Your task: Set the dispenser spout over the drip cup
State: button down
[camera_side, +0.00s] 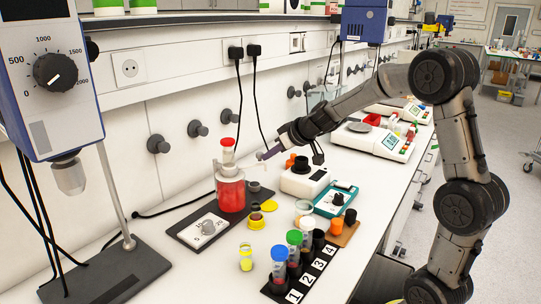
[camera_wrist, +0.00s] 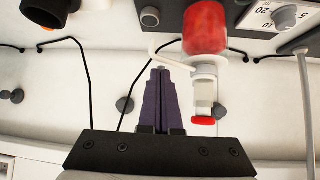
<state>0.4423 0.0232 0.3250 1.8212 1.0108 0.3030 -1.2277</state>
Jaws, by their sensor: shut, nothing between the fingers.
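The dispenser bottle (camera_side: 230,192) holds red liquid and stands upright on a dark plate, with a white neck and red top (camera_side: 228,143). In the wrist view, which looks inverted, its white spout (camera_wrist: 172,62) reaches sideways from the neck and bends at the tip. My gripper (camera_side: 262,155) has dark purple fingers, shut and empty, just right of the bottle's neck. In the wrist view the fingertips (camera_wrist: 161,70) appear close to the spout; contact cannot be told.
A yellow disc (camera_side: 269,206) and a small jar (camera_side: 256,220) lie in front of the plate. Several capped tubes (camera_side: 279,264) stand on a numbered black strip. A white device (camera_side: 304,182) sits to the right. An overhead stirrer (camera_side: 53,75) stands left.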

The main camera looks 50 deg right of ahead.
jog(key=shift+w+d, duration=0.1)
jog(key=w+d+n+y, duration=0.3)
jog(key=w+n+y, duration=0.1)
jog(key=w+n, duration=0.1)
jog(key=shift+w+d+g, duration=0.15)
jog(key=shift+d+g, duration=0.05)
jog(key=shift+g, duration=0.1)
dwell(0.4)
jog(key=shift+a, duration=0.15)
dwell(0.4)
jog(key=shift+s+a, duration=0.45)
jog(key=shift+s, duration=0.05)
